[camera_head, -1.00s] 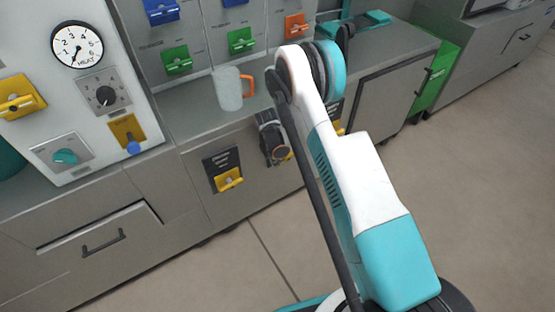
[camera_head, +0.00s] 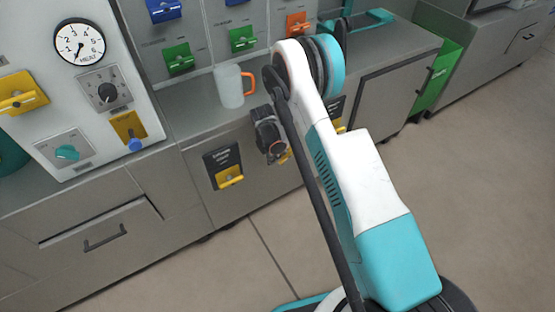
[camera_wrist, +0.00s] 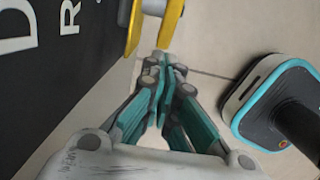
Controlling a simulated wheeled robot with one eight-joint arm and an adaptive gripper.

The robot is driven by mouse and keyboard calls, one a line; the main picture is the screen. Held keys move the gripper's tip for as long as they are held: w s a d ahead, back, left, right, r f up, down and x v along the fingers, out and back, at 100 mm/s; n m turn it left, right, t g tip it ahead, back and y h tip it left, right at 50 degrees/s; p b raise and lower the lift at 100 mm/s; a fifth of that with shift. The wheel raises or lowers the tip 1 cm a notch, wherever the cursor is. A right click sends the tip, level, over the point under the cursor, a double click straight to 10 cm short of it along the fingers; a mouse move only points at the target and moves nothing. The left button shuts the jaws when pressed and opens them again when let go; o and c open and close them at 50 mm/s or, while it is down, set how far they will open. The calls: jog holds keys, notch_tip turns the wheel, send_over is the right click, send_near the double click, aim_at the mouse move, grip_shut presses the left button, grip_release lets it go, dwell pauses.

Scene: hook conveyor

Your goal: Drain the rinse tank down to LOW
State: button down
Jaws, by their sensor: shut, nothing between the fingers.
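A yellow handle (camera_wrist: 153,12) shows at the top of the wrist view, beside a black plate (camera_wrist: 60,45) with large white letters, only "D" and "R" readable. My gripper (camera_wrist: 165,66) is shut and empty, its fingertips just below the handle; I cannot tell if they touch it. In the head view my wrist (camera_head: 268,135) hangs at the cabinet front, hiding the fingers and most of a yellow part (camera_head: 285,157) behind it. A black plate with a yellow handle (camera_head: 229,176) is to its left; another yellow handle (camera_head: 341,127) is partly hidden to its right. No tank level is readable.
A mug (camera_head: 229,87) with an orange handle stands on the counter above my wrist. Green handles (camera_head: 180,58), a round gauge (camera_head: 79,43) and a black knob (camera_head: 107,92) are on the panels. The floor (camera_head: 440,210) in front is clear.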

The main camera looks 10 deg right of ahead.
jog(key=s+a+r+p, duration=0.2)
jog(key=a+r+p, duration=0.2)
jog(key=r, duration=0.5)
jog(key=shift+a+r, duration=0.3)
jog(key=shift+a, duration=0.85)
jog(key=c, duration=1.6)
grip_release()
